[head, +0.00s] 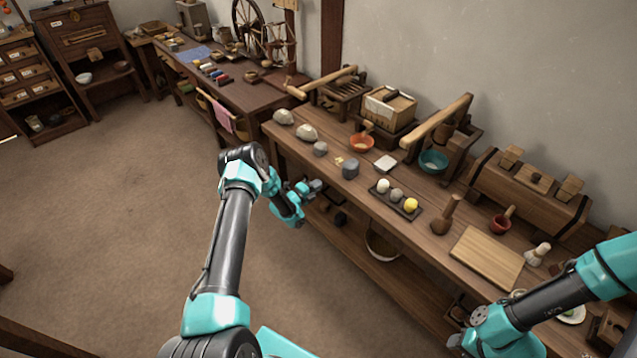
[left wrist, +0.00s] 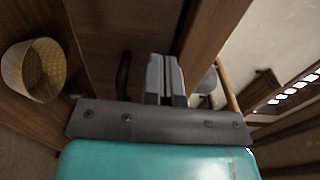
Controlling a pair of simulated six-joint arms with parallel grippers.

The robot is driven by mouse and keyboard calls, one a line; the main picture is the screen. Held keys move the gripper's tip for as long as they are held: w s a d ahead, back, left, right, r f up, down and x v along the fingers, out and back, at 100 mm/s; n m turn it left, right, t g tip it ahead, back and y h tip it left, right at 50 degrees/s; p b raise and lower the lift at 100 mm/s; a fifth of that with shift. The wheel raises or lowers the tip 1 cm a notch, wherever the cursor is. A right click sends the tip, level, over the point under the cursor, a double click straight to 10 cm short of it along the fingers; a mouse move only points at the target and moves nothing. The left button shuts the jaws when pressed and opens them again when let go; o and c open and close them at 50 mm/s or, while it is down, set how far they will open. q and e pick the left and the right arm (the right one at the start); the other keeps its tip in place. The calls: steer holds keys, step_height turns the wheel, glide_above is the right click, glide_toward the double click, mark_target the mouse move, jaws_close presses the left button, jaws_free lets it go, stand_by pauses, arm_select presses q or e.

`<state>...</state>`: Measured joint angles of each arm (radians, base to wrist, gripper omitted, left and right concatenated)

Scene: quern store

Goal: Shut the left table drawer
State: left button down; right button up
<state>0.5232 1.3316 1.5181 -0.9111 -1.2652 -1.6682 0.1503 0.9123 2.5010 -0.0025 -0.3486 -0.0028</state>
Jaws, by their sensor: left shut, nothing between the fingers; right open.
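The long wooden table (head: 335,190) runs along the wall. My left gripper (head: 314,186) is at its front edge, towards the left end, shut and empty. In the left wrist view its closed fingers (left wrist: 165,80) point at a dark brown wooden front (left wrist: 118,25), which looks like the drawer's. A dark handle (left wrist: 123,75) is just left of the fingers. Contact cannot be made out. In the head view my arm and gripper hide most of the drawer, so how far it stands out cannot be told. My right gripper (head: 458,335) is open at the lower right, near the table front.
A pale basket (left wrist: 31,70) is on the shelf below. The floor (head: 110,230) on the left is clear.

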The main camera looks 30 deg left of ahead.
arm_select(q)
steer(key=v, duration=1.1)
steer(key=shift+a, duration=0.1)
steer(key=s+d+n+g+y, duration=0.2)
steer(key=s+d+n+g, duration=0.65)
steer(key=d+n, duration=0.5)
steer(key=s+d+r+n+g, duration=0.2)
steer(key=s+d+n+g, duration=0.1)
steer(key=s, duration=0.7)
steer(key=s+d+r+n+g, duration=0.3)
steer(key=s+n, duration=0.4)
steer(key=s, duration=0.3)
steer(key=d+g, duration=0.1)
steer(key=d, duration=0.1)
steer(key=shift+d+y, duration=0.25)
steer(key=shift+y, duration=0.05)
